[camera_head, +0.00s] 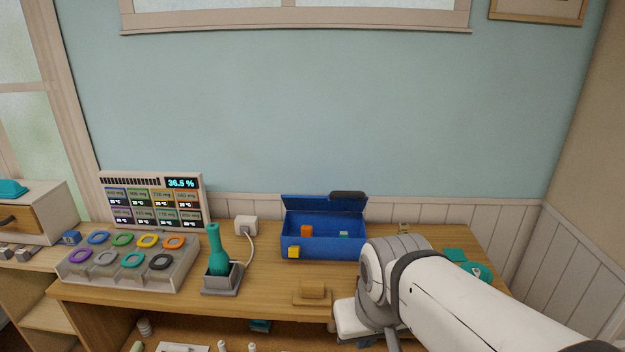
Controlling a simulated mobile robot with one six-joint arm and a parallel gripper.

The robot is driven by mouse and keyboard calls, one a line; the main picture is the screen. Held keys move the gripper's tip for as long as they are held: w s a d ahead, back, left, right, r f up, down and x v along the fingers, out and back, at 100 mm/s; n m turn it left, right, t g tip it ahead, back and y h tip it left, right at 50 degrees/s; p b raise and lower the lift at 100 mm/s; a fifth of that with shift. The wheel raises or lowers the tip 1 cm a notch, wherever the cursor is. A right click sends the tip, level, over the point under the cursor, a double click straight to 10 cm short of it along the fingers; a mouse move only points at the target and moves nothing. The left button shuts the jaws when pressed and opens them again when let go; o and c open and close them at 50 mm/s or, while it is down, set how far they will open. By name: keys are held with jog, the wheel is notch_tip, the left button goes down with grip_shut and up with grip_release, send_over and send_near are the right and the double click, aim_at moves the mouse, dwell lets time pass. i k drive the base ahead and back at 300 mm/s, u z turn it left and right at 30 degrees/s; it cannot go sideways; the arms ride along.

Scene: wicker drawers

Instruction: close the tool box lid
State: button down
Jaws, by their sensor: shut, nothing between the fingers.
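The blue tool box (335,247) stands on the wooden desk against the wall. Its lid (305,203) is open and stands up at the back, with a dark handle (347,195) on its top edge. An orange block (306,231) and a small pale green piece (343,234) show inside. A yellow latch (293,252) is on the front left. My gripper (357,322) is low at the desk's front edge, in front of the box and apart from it. It is shut and empty; its fingers are mostly hidden.
A teal bottle in a grey holder (222,278) stands left of the box. A tray of coloured rings (130,262) and a display panel (152,200) are further left. Teal pieces (455,255) lie right.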

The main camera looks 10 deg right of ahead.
aim_at(324, 202)
jog(key=u, duration=0.05)
jog(key=i, duration=1)
jog(key=u, duration=0.05)
